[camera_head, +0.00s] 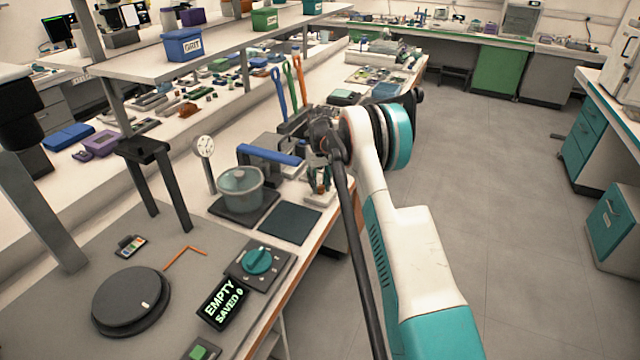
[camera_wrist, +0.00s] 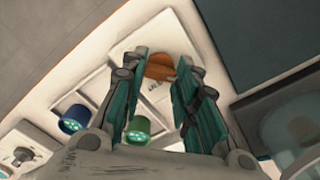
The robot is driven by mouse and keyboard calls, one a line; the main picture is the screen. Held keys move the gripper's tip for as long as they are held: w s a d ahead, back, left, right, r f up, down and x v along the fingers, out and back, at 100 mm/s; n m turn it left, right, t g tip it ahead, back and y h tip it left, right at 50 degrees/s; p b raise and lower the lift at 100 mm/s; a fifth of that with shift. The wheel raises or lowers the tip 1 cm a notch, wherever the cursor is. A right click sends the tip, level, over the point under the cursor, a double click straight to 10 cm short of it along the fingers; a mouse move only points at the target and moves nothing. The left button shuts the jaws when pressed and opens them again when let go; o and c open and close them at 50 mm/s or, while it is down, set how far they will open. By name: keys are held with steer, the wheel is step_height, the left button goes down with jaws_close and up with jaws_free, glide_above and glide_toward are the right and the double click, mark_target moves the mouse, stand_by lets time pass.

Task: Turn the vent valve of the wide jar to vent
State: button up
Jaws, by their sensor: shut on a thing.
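The wide jar (camera_head: 240,188) is a clear lidded vessel on a dark base on the bench. Part of it shows at the lower right of the wrist view (camera_wrist: 297,132). My gripper (camera_head: 319,190) is low over the bench, to the right of the jar and apart from it. In the wrist view its two teal fingers (camera_wrist: 160,82) stand on either side of an orange-brown piece (camera_wrist: 160,67), gripping it. This piece sits on a white plate with small, unreadable lettering. I cannot tell whether it is the vent valve or which way it points.
A dark mat (camera_head: 290,223) lies in front of the jar. A dial gauge (camera_head: 204,147) and a blue-handled bar (camera_head: 270,155) stand close by. The bench edge is just right.

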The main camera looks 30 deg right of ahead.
mark_target(320, 186)
steer(key=m, duration=0.4)
steer(key=shift+m, duration=0.3)
steer(key=m, duration=0.4)
steer(key=shift+p, duration=0.4)
steer(key=m, duration=0.5)
steer(key=shift+m, duration=1.9)
steer(key=o, duration=1.1)
steer(key=shift+c, duration=0.2)
step_height(320, 186, up, 12)
